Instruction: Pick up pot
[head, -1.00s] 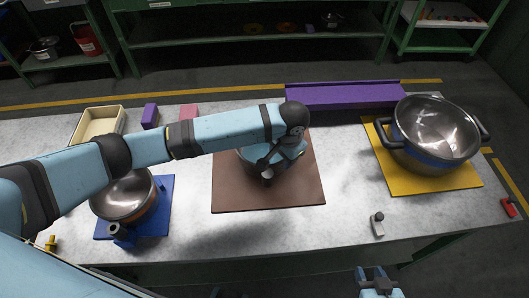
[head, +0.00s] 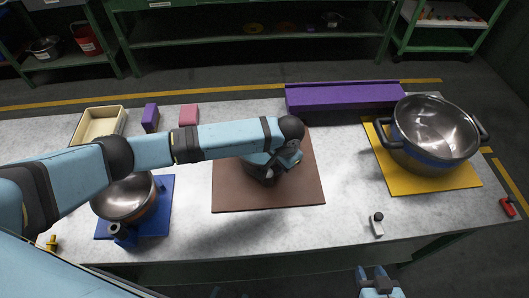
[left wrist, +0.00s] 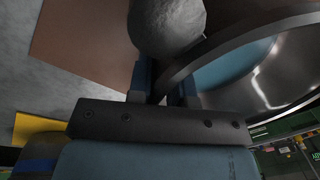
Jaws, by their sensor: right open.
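A pot (head: 262,174) on the brown mat (head: 230,195) is mostly hidden by my left arm. My left gripper (head: 267,176) is over this pot. In the left wrist view, my left gripper (left wrist: 164,92) has its fingers on either side of the pot's rim (left wrist: 200,57); whether they press on it I cannot tell. A grey rounded piece (left wrist: 168,22) is just beyond the fingertips. My right gripper (head: 377,275) is open and empty at the bottom edge, off the table's front.
A steel pot (head: 124,197) stands on a blue mat (head: 166,190). A large pot (head: 432,135) stands on a yellow mat (head: 455,183). A purple bar (head: 345,96) and cream tray (head: 98,125) lie at the back. A small grey piece (head: 377,224) is near the front edge.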

